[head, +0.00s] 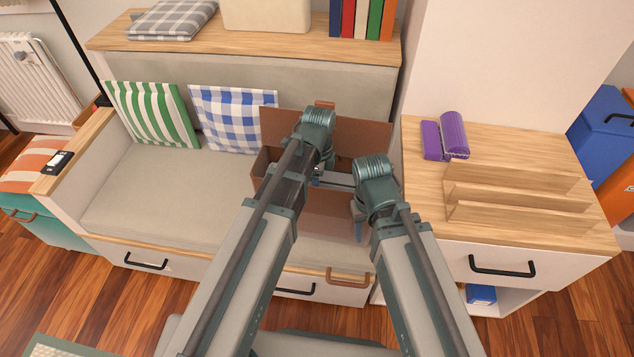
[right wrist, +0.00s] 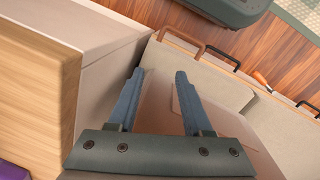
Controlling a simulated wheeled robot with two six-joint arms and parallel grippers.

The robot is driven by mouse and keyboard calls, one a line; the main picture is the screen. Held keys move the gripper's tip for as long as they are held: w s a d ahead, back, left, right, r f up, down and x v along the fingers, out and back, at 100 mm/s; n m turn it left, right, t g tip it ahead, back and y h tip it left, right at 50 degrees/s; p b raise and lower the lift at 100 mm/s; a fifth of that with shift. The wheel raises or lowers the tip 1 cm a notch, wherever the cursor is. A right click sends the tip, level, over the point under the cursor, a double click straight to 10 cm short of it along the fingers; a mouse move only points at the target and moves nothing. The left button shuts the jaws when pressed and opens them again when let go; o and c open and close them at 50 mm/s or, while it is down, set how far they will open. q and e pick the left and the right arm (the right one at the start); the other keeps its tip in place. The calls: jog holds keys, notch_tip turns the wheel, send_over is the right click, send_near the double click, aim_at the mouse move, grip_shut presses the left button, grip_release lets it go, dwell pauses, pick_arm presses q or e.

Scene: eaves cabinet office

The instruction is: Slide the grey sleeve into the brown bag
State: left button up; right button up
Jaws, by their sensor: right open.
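The brown bag (head: 278,127) stands open on the right end of the bench seat, its back panel upright and its front panel (head: 318,212) facing me. A narrow grey strip (head: 338,180) shows in the bag's opening between my arms; it may be the grey sleeve, mostly hidden. My left arm reaches over the bag, and its gripper (head: 317,176) is largely hidden behind the arm, so its jaws cannot be judged. My right gripper (head: 358,224) is at the bag's front right. In the right wrist view its fingers (right wrist: 156,88) are apart with nothing clearly held between them.
A wooden side cabinet (head: 420,200) stands close on the right, with a purple roll (head: 453,135) and a wooden rack (head: 515,200) on top. Green-striped (head: 152,115) and blue-checked (head: 235,118) cushions lean at the back. The seat's left part (head: 160,195) is clear.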

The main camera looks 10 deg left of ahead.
dwell(0.3)
pick_arm(q)
jog(key=o, duration=1.5)
notch_tip(320, 180, up, 14)
jog(key=p, duration=1.4)
jog(key=shift+f, duration=0.1)
